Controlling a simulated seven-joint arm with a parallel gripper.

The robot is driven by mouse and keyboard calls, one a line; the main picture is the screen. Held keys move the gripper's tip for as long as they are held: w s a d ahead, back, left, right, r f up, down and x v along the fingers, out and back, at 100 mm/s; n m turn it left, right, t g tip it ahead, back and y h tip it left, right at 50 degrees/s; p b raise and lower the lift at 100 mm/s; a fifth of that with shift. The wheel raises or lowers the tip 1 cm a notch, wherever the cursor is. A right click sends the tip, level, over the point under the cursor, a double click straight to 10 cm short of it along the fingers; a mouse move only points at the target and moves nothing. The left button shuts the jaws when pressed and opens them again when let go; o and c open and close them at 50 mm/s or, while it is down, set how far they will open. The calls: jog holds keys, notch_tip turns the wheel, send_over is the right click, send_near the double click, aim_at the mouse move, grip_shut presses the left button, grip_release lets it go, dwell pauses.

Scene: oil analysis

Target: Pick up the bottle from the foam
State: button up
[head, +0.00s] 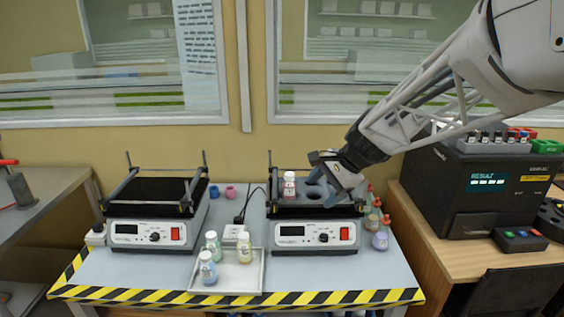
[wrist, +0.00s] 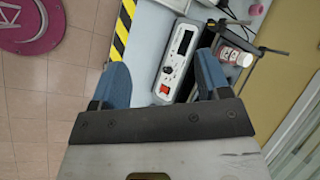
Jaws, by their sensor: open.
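A small bottle (head: 290,185) with a white cap and a red-and-white label stands upright in the grey foam (head: 303,203) on the right-hand shaker. Other holes in the foam look empty. My gripper (head: 334,180) is over the right part of the foam, to the right of the bottle and apart from it. Its two blue fingers are spread with nothing between them. In the wrist view the gripper (wrist: 162,64) is open, and the bottle (wrist: 236,56) lies outside the right finger, which may cover part of the foam.
A second shaker (head: 155,215) stands at left with an empty black top. A white tray (head: 255,282) with several bottles sits in front. More bottles (head: 380,238) stand right of the shaker. The shaker's upright posts and bars flank the foam. An analyser (head: 480,190) is at right.

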jog(key=w+a+f+m+y, duration=0.1)
jog(key=w+f+m, duration=0.15)
jog(key=w, duration=0.45)
jog(key=w+a+f+m+y, duration=0.1)
jog(key=w+f+m+y, duration=0.15)
jog(key=w, duration=0.55)
jog(key=m+t+y, duration=0.1)
jog(key=m+t, duration=0.2)
jog(key=m, duration=0.4)
send_near(291, 175)
jog(key=x, duration=0.5)
jog(key=shift+w+d+f, duration=0.15)
jog(key=shift+w+d, duration=0.15)
jog(key=shift+a, duration=0.1)
jog(key=shift+x, duration=1.25)
jog(key=shift+a, duration=0.1)
jog(key=shift+x, duration=2.5)
jog(key=shift+c, duration=0.5)
grip_shut()
